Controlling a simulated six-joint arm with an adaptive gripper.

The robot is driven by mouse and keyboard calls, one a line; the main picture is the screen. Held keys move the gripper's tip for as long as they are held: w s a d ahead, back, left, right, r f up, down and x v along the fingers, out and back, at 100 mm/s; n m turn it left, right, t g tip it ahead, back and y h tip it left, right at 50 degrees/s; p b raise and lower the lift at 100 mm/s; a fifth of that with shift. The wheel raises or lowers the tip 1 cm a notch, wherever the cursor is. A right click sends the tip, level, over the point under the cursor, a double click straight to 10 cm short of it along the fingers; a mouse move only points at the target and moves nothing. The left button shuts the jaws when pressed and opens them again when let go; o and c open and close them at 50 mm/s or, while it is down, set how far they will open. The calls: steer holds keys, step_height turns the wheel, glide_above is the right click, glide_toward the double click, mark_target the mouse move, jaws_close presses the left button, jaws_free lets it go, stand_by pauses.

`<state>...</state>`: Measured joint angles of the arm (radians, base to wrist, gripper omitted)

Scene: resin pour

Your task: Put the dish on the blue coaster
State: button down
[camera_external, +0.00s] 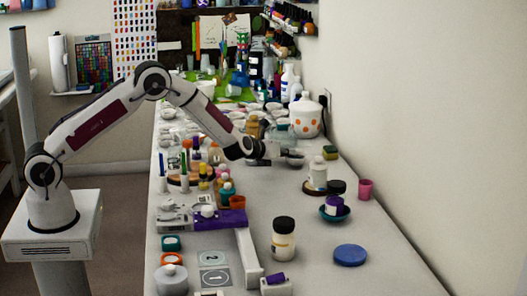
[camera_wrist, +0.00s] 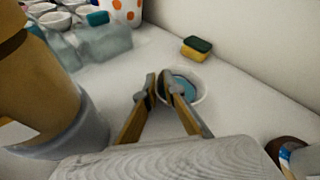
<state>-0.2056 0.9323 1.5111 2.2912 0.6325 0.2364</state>
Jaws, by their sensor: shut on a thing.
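The dish (camera_wrist: 198,92) is a small round bowl with a white rim and a blue-teal inside, in the middle of the wrist view. My gripper (camera_wrist: 158,88) is shut on its left rim, one fingertip inside the bowl and the other outside. In the external view my gripper (camera_external: 275,157) reaches over the far part of the table, with the dish (camera_external: 295,159) at its tip. I cannot tell whether the dish is clear of the table. The blue coaster (camera_external: 350,255) lies flat and empty at the near right of the table.
A green-yellow sponge (camera_external: 330,152) lies beyond the dish. A large amber bottle (camera_wrist: 40,75) is close at left.

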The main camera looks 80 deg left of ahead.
steer(key=shift+f, duration=0.1)
steer(key=c, duration=2.2)
jaws_free()
steer(key=shift+o, duration=0.2)
steer(key=shift+v, duration=3.85)
steer(key=shift+f, duration=0.1)
